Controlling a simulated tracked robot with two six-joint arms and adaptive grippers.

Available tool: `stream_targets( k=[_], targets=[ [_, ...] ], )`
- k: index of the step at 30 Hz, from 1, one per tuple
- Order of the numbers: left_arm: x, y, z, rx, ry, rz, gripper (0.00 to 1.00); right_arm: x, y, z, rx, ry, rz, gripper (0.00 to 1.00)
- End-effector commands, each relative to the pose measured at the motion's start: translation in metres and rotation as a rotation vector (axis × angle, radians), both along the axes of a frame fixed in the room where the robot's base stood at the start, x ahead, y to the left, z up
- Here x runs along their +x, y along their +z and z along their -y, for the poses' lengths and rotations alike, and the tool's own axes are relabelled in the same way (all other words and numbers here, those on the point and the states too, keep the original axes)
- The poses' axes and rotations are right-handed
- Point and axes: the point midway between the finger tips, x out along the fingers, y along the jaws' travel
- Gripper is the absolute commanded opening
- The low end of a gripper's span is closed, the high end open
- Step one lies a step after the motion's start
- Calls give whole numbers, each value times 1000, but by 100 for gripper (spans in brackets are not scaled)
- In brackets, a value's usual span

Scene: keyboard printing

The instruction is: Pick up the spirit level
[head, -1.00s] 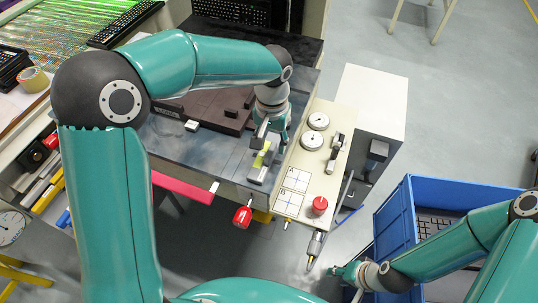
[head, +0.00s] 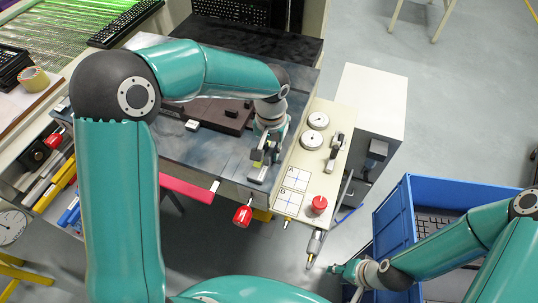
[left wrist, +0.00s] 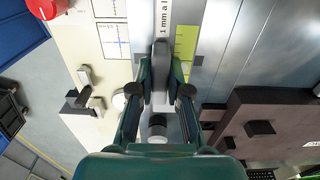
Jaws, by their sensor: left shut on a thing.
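The spirit level looks like a narrow grey bar (head: 258,173) near the front right of the dark plate in the head view. Its grey top with dark lettering shows at the top of the left wrist view (left wrist: 162,22). A yellow-green strip (left wrist: 186,42) lies alongside it. My left gripper (head: 266,152) points down over the bar. Its fingers (left wrist: 161,75) are shut on the grey bar, hiding its middle. I cannot tell whether the bar is clear of the plate. My right gripper (head: 344,272) is low, beside the blue crate, too small to read.
A beige panel (head: 313,160) with dials, A and B squares and a red knob (head: 319,204) stands close to the right of the level. A dark brown block (head: 222,117) lies to its left. A blue crate (head: 393,222) stands on the floor at right.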

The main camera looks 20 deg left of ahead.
Motion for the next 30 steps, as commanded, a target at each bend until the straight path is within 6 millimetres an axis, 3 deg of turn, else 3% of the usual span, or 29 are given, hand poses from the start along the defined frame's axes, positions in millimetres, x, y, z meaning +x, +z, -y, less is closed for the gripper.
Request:
stream_targets(
  k=[11, 17, 23, 30],
  targets=[
    [0, 1, 0, 1, -1, -1, 0, 0, 0, 0, 0, 0, 0, 40],
    [1, 14, 0, 0, -1, 1, 0, 0, -1, 0, 0, 0, 0, 40],
    [1, 48, 1, -1, -1, 5, 0, 0, -3, 0, 0, 0, 0, 40],
    [1, 115, 1, -2, -1, 7, 0, 0, -2, 0, 0, 0, 0, 40]
  ],
)
